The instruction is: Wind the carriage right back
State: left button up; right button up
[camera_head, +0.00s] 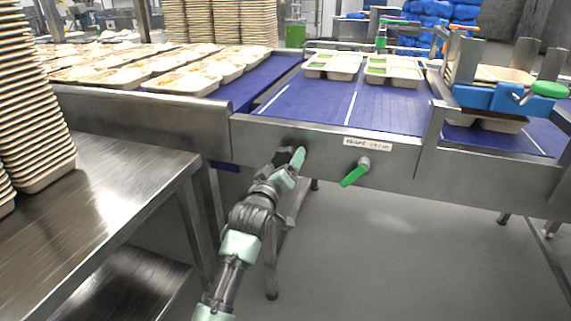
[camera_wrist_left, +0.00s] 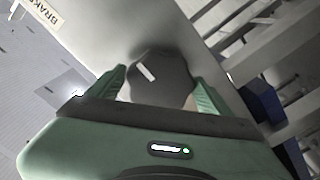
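A dark round knob (camera_wrist_left: 160,80) with a white mark sits on the steel side panel of the conveyor in the left wrist view. My left gripper (camera_head: 291,158) reaches up to that panel; in its wrist view the two green fingers (camera_wrist_left: 160,85) stand apart, one on each side of the knob. I cannot tell whether they touch it. A blue frame (camera_head: 505,98) with steel plates and green handles, possibly the carriage, spans the belt at the right, with a stack of trays in it. My right gripper is not in view.
A green-handled lever (camera_head: 355,171) hangs right of the knob below a label plate (camera_head: 367,144); the wrist view label reads "BRAKE". Filled trays (camera_head: 394,70) sit on the blue belt (camera_head: 330,105). A steel table (camera_head: 90,190) with tray stacks stands at left. Floor at front right is clear.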

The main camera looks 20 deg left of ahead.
pick_arm(q)
jog(key=c, duration=0.8)
jog(key=shift+o, duration=0.2)
jog(key=shift+r+m+p, duration=0.2)
jog(key=shift+m+p, duration=0.5)
jog(key=shift+p, duration=0.2)
jog(key=shift+f+m, duration=0.2)
jog(key=shift+m, duration=0.3)
jog(key=shift+m+p, duration=0.3)
jog(key=shift+m, duration=0.1)
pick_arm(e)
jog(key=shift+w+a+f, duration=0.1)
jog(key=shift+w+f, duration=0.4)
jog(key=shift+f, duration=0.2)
pick_arm(q)
jog(key=shift+m+p, duration=0.6)
jog(key=shift+m, duration=0.2)
jog(key=shift+m+p, duration=0.4)
jog(key=shift+m, duration=0.4)
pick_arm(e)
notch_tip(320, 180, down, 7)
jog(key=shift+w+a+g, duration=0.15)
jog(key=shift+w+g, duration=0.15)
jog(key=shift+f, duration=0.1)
